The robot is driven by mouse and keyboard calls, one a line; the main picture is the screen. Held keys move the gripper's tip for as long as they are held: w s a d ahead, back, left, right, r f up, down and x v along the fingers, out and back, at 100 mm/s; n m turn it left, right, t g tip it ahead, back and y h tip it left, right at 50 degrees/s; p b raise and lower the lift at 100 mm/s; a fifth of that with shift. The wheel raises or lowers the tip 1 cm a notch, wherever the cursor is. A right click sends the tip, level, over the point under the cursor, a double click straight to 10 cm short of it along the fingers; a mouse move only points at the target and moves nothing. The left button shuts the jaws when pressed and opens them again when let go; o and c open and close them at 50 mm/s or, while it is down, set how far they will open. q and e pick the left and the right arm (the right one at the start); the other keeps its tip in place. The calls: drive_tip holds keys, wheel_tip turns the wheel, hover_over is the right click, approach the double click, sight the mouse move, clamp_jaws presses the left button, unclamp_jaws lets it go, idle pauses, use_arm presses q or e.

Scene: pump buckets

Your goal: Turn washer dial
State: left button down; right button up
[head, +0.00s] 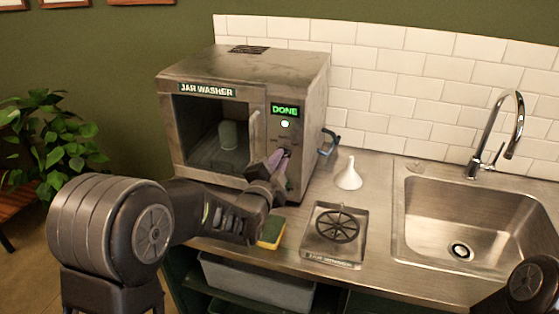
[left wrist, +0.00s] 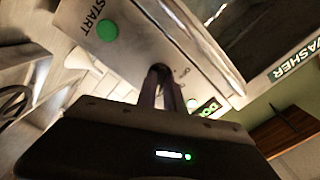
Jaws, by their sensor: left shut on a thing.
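The jar washer (head: 245,68) is a worn metal box on the counter, with a dark window on the left and a control panel on the right. Its display (head: 285,111) reads DONE in green, with a lit round light below. My left gripper (head: 279,160) is at the lower panel, shut on the dial (left wrist: 160,69), which the fingers mostly hide. In the left wrist view the two fingers (left wrist: 160,88) meet the panel at the dial, near a green START button (left wrist: 107,30). The dial's setting cannot be read. My right gripper is not in view.
A jar-like shape (head: 228,135) shows behind the washer window. A yellow-green sponge (head: 270,233) lies below my left gripper. A white funnel (head: 348,175), a rinser plate (head: 335,228) and a sink (head: 470,225) are to the right. A grey bin (head: 255,284) is under the counter.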

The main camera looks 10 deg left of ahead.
use_arm(q)
drive_tip(key=shift+f, duration=0.1)
idle(0.5)
drive_tip(key=shift+d+n+b, duration=0.1)
drive_tip(key=shift+n+b, duration=11)
drive_tip(key=shift+n, duration=0.9)
drive_tip(key=c, duration=1.5)
unclamp_jaws()
drive_tip(key=shift+o, duration=0.2)
